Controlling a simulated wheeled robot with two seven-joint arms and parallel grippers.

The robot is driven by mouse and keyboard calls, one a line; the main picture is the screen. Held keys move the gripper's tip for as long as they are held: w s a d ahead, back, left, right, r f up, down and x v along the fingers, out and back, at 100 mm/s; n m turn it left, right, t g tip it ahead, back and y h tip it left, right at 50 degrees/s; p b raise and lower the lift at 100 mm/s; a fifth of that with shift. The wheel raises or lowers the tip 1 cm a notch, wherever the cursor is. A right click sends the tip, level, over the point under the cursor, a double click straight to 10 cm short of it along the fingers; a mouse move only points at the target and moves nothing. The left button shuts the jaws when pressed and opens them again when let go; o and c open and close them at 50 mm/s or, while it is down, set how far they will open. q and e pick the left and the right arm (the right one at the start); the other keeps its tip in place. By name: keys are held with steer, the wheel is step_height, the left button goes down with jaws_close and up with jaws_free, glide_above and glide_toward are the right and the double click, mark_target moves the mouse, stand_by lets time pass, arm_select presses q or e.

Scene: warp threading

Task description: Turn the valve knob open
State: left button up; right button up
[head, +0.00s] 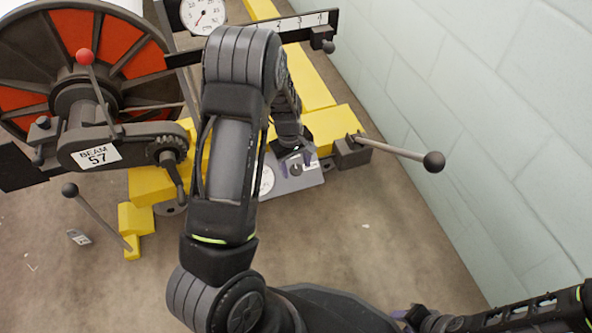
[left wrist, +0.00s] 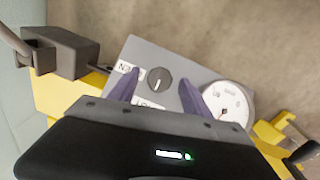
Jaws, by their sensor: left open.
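The valve knob (left wrist: 158,79) is a round dark knob with a light pointer mark, on a grey panel (left wrist: 172,52) with white labels, one beside the knob. In the left wrist view the mark points toward the lower part of the picture. My left gripper (left wrist: 159,84) is open, its two purple fingers on either side of the knob, with gaps visible between fingers and knob. In the head view my left gripper (head: 296,163) is over the grey panel (head: 300,184), partly covered by my arm. My right gripper (head: 408,318) shows only partly at the bottom edge.
A white round gauge (left wrist: 228,102) is on the panel beside the knob. A lever with a black ball (head: 433,162) sticks out at the right, near the pale block wall (head: 500,130). The beam wheel (head: 40,70) and a red-ball lever (head: 85,57) are at the left.

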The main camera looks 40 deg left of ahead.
arm_select(q)
steer(key=shift+f, duration=0.55)
steer(key=shift+c, duration=0.2)
jaws_close()
